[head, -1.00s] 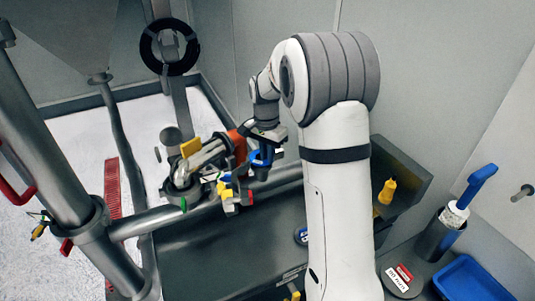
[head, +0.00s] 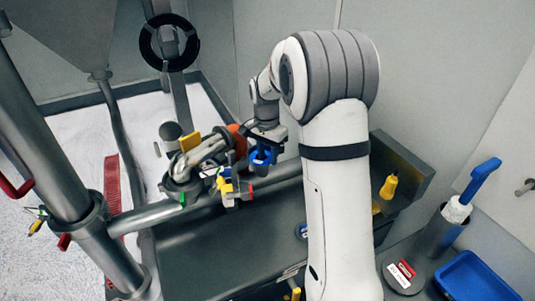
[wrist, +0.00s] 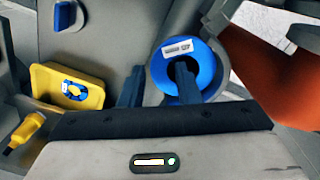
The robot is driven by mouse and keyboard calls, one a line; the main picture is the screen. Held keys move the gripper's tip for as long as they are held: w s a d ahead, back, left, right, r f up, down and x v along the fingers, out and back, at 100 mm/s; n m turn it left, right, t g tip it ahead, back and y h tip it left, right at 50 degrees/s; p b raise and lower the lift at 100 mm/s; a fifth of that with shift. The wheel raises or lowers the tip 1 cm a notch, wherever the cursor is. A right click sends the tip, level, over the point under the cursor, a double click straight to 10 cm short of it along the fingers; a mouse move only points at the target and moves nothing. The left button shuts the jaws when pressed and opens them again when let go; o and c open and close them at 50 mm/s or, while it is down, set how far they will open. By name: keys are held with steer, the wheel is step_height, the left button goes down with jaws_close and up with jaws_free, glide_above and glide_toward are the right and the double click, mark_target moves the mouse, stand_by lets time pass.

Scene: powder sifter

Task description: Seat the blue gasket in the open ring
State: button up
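The blue gasket (wrist: 207,68), a ring with a white label, fills much of the upper middle of the wrist view. It lies against a grey round rim (wrist: 153,88), apparently the open ring; whether it is fully seated cannot be told. My gripper (wrist: 160,68) has its two dark blue fingers apart. One finger is over the gasket's hole and the other is outside the grey rim on the left. I see no clear pinch on the gasket. In the head view my gripper (head: 262,158) is at the pipe joint, where blue shows between and around the fingers.
An orange-red part (wrist: 265,65) stands close to the right of the gasket. A yellow tray (wrist: 42,78) with a blue ring in it and a yellow bottle (wrist: 28,130) are at left. Coloured clips (head: 228,187) crowd the pipe. A blue tray (head: 475,275) is at right.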

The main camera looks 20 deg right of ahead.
mark_target(267, 160)
steer(key=shift+o, duration=0.7)
step_height(267, 160, up, 8)
steer(key=shift+w+a+f+b, duration=0.1)
steer(key=shift+a+f+b, duration=0.1)
steer(key=shift+b, duration=0.4)
steer(key=shift+r, duration=0.1)
steer(key=shift+d, duration=0.1)
steer(key=s+a+n+t, duration=0.2)
steer(key=s+n, duration=0.8)
steer(key=s, duration=1.8)
steer(key=shift+s+r+t, duration=0.3)
steer(key=shift+r+t, duration=0.05)
steer(key=shift+t, duration=0.55)
